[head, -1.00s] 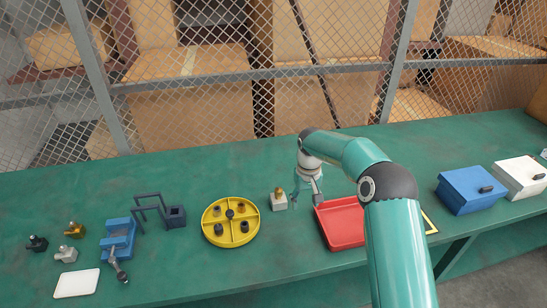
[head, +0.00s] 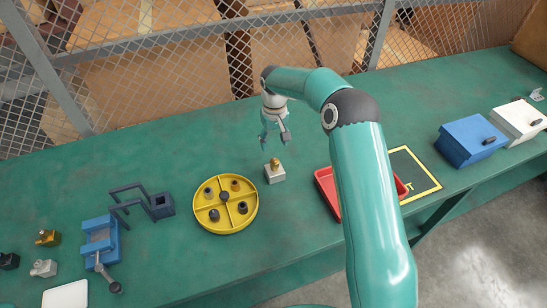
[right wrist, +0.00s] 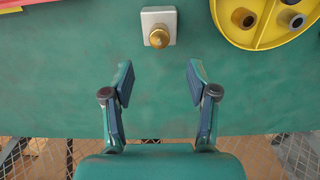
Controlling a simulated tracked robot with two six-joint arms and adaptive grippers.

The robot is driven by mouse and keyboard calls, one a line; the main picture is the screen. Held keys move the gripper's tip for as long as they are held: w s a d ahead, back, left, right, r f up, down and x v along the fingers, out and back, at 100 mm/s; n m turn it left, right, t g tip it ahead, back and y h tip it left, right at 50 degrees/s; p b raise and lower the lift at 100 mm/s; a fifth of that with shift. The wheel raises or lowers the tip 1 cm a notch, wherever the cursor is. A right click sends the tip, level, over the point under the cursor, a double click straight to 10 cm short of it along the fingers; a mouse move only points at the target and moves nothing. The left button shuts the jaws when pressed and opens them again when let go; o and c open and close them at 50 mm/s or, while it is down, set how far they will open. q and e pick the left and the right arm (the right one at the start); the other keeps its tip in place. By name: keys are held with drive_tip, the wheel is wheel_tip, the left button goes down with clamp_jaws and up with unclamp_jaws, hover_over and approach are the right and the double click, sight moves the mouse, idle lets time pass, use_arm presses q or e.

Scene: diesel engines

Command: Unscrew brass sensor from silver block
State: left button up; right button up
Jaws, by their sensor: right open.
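The silver block (head: 275,175) stands on the green table between the yellow round tray and the red tray. The brass sensor (head: 275,162) sits upright on top of it. In the right wrist view the block (right wrist: 148,22) is at the top, with the round brass sensor (right wrist: 159,38) on it. My right gripper (head: 275,142) is open and empty, above the table just behind the block in the head view. In the right wrist view its two fingers (right wrist: 158,85) are spread apart, and the sensor lies beyond their tips, not between them. My left gripper is not in view.
The yellow divided tray (head: 227,227) with several small dark parts stands left of the block. A red tray (head: 325,187) is on the right, partly hidden by my arm. A blue vise (head: 98,245) and a dark frame stand at left. Blue (head: 465,145) and white boxes are far right.

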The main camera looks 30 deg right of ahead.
sight(275, 160)
drive_tip(key=shift+f+b, duration=2.5)
drive_tip(key=shift+f, duration=2.05)
drive_tip(key=shift+c, duration=0.3)
clamp_jaws()
